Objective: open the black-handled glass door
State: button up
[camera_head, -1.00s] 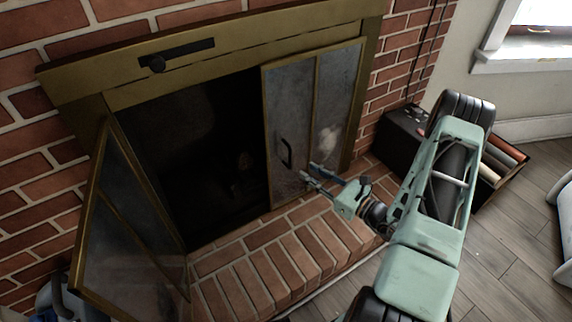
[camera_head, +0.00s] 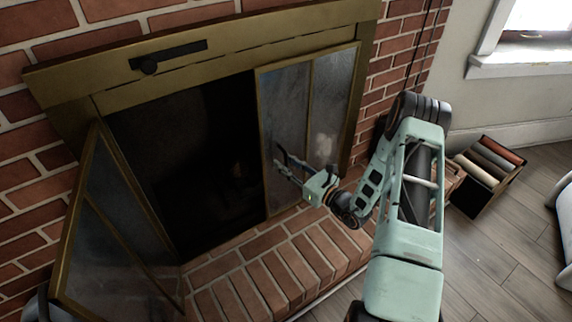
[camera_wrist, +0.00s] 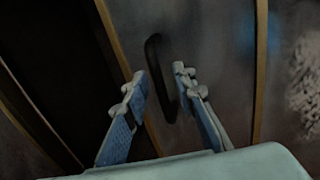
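The glass door (camera_head: 286,105) on the fireplace's right side has brass-coloured frames and two smoky panes, and it covers the right part of the opening. Its curved black handle (camera_wrist: 155,55) stands upright on the left pane in the wrist view. My gripper (camera_head: 281,160) is in front of this pane in the head view, where it largely hides the handle. In the wrist view my gripper (camera_wrist: 160,84) is open, with one finger on each side of the handle's line. I cannot tell whether either finger touches the handle.
Another glass door (camera_head: 105,215) stands swung out at the left. The dark firebox (camera_head: 185,150) is open between the doors. A raised brick hearth (camera_head: 270,275) lies below. A box of several rolls (camera_head: 485,170) stands on the wooden floor at the right.

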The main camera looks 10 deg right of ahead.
grip_shut()
dwell(0.5)
